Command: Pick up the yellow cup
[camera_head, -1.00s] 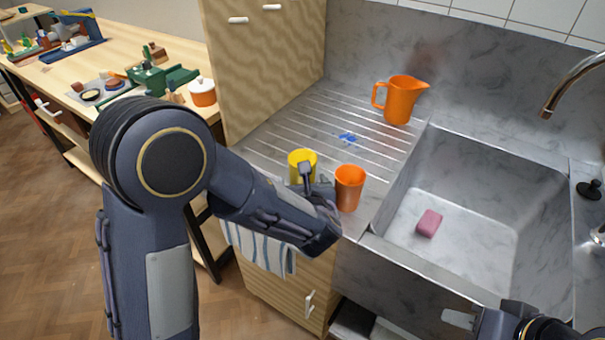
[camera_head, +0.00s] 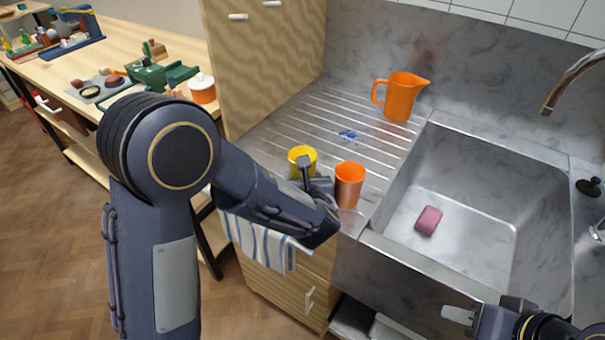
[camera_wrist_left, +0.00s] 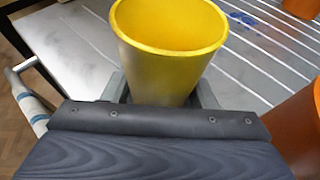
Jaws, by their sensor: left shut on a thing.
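The yellow cup (camera_head: 301,155) is upright at the front of the ribbed drainboard, left of the orange cup (camera_head: 349,186). My left gripper (camera_head: 306,172) is shut on the yellow cup. In the left wrist view the yellow cup (camera_wrist_left: 170,62) sits between the fingers (camera_wrist_left: 164,92), its open rim facing up. Its base is hidden, so I cannot tell whether it touches the drainboard. My right gripper (camera_head: 460,315) is at the bottom right, in front of the sink; its finger opening is not clear.
The orange cup stands close beside my left gripper. An orange jug (camera_head: 400,98) stands at the back of the drainboard (camera_head: 290,125). The sink (camera_head: 490,215) to the right holds a pink sponge (camera_head: 429,221). A striped towel (camera_head: 262,245) hangs below the drainboard's front edge.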

